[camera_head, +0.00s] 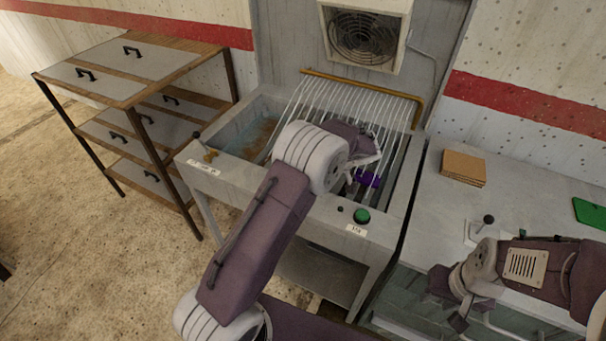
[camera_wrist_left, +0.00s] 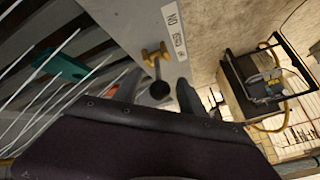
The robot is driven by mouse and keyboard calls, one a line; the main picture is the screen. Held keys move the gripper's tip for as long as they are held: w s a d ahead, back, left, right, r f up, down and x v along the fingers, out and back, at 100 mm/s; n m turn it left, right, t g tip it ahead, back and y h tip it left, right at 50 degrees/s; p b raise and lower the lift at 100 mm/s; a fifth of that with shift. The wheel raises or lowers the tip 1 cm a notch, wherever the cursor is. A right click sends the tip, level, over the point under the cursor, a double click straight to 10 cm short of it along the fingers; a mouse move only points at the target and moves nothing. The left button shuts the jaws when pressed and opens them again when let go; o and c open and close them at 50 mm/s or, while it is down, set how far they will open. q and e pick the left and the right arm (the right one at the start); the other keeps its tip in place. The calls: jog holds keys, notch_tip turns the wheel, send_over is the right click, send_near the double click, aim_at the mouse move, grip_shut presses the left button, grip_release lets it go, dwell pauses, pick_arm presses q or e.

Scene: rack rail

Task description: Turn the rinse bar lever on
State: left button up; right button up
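The rinse bar lever is a brass valve (camera_head: 210,155) with a black knob on the left front rim of the grey wash basin. In the left wrist view, the brass valve (camera_wrist_left: 155,54) and its black knob (camera_wrist_left: 159,90) sit beside a white label (camera_wrist_left: 174,35). My left gripper (camera_wrist_left: 158,92) is open. Its two fingers frame the knob in that view, with nothing held. In the head view its arm reaches over the basin, the wrist is right of the lever, and the fingers are mostly hidden. My right gripper (camera_head: 474,314) looks open and empty at the lower right.
White rods (camera_head: 345,100) span the basin (camera_head: 225,182). A purple item (camera_head: 368,179) lies among them, and a green button (camera_head: 362,216) is on the front rim. A drawer table (camera_head: 130,65) stands left. The right counter (camera_head: 520,210) holds brown boards (camera_head: 463,167) and a black-knobbed lever (camera_head: 484,226).

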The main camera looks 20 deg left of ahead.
pick_arm(q)
jog(key=shift+w+r, duration=0.1)
jog(key=shift+d+r, duration=0.25)
jog(key=shift+r, duration=0.05)
jog(key=v, duration=0.8)
jog(key=shift+b, duration=0.45)
jog(key=shift+d+r, duration=0.1)
